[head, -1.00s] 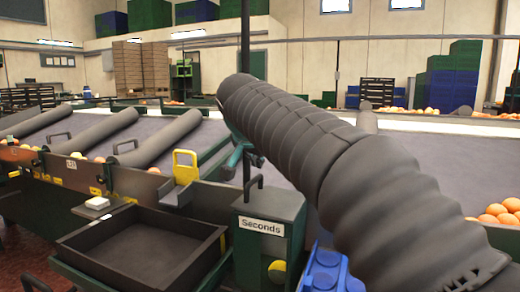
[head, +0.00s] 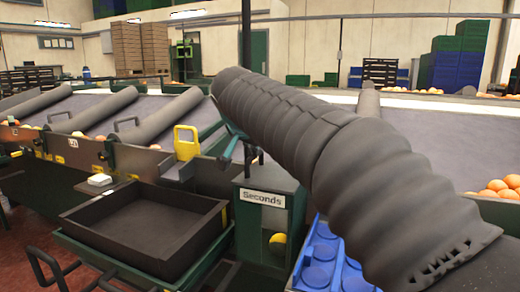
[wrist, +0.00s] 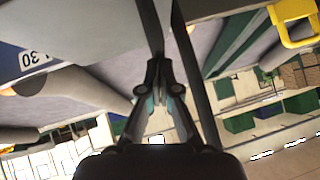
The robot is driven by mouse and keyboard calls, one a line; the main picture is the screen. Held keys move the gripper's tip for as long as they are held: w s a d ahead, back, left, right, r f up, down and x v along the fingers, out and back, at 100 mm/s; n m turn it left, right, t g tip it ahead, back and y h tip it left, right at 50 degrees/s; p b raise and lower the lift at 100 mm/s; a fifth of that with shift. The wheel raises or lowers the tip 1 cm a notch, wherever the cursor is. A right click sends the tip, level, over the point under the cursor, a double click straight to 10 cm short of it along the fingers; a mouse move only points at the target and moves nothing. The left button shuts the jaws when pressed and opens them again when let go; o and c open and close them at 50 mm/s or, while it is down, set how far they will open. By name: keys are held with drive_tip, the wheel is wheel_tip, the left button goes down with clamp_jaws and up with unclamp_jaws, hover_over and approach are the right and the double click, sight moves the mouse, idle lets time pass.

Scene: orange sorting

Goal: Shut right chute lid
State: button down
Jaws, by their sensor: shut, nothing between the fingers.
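A yellow-handled piece (head: 187,142), probably the right chute lid, stands raised at the front board of the grading table. Its yellow handle also shows at the top right of the wrist view (wrist: 293,22). I cannot tell the lid's exact angle. My gripper (head: 228,152) hangs under my dark sleeved arm, just right of the yellow handle and above the Seconds bin. The arm hides part of it. In the wrist view my gripper (wrist: 160,68) has its fingers together and empty, apart from the yellow handle.
Grey rollers (head: 160,118) divide the table. Oranges (head: 500,188) lie at far right.

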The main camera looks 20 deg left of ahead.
drive_tip(key=shift+a+f, duration=0.2)
drive_tip(key=shift+f, duration=0.5)
drive_tip(key=shift+r+p, duration=0.45)
drive_tip(key=shift+r, duration=0.05)
drive_tip(key=s+d+r+p, duration=0.2)
drive_tip(key=s+r, duration=0.5)
drive_tip(key=r, duration=0.4)
drive_tip(key=shift+s, duration=0.2)
